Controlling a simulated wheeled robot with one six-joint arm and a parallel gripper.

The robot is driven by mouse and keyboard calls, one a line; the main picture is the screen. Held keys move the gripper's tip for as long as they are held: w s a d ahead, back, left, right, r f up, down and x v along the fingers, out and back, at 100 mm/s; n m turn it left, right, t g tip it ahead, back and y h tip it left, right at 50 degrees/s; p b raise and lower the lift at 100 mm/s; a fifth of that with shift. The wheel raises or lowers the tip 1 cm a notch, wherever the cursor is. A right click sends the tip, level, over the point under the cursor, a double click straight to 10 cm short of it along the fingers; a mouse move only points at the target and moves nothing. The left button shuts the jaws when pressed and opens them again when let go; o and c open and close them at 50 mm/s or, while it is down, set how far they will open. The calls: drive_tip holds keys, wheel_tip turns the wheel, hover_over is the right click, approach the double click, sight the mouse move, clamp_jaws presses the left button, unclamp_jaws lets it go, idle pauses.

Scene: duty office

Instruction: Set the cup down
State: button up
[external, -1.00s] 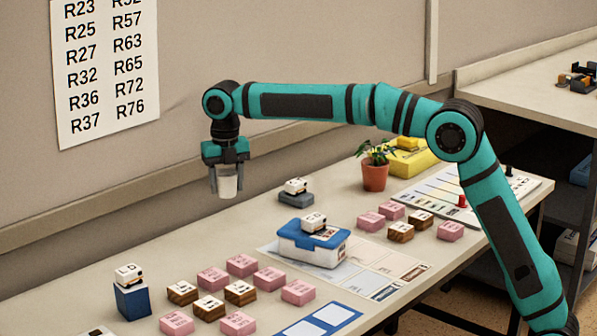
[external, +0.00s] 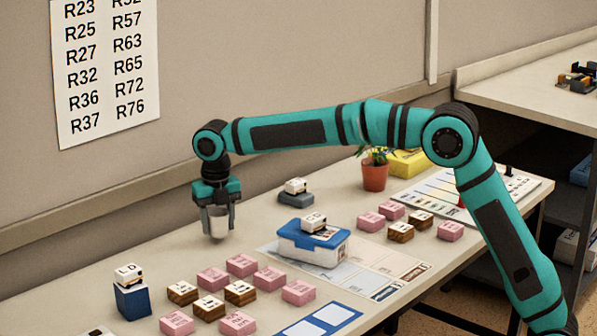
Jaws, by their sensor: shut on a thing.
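A white cup (external: 218,224) hangs upright between the fingers of my gripper (external: 219,210). My gripper points straight down and is shut on the cup. The cup is over the back left part of the long table (external: 110,262), near the wall. I cannot tell whether its bottom touches the table or is a little above it.
Several pink and wooden blocks (external: 241,265) lie in front of the cup. A blue-lidded box (external: 318,250) stands to the right, with a grey stand (external: 295,198) behind it. A blue block (external: 131,300) stands at front left. A potted plant (external: 375,178) is farther right.

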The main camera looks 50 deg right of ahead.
drive_tip(key=shift+f, duration=0.85)
drive_tip(key=shift+f, duration=0.15)
drive_tip(key=o, duration=0.9)
wheel_tip(320, 180, up, 12)
drive_tip(key=shift+r, duration=0.15)
drive_tip(key=shift+r, duration=0.1)
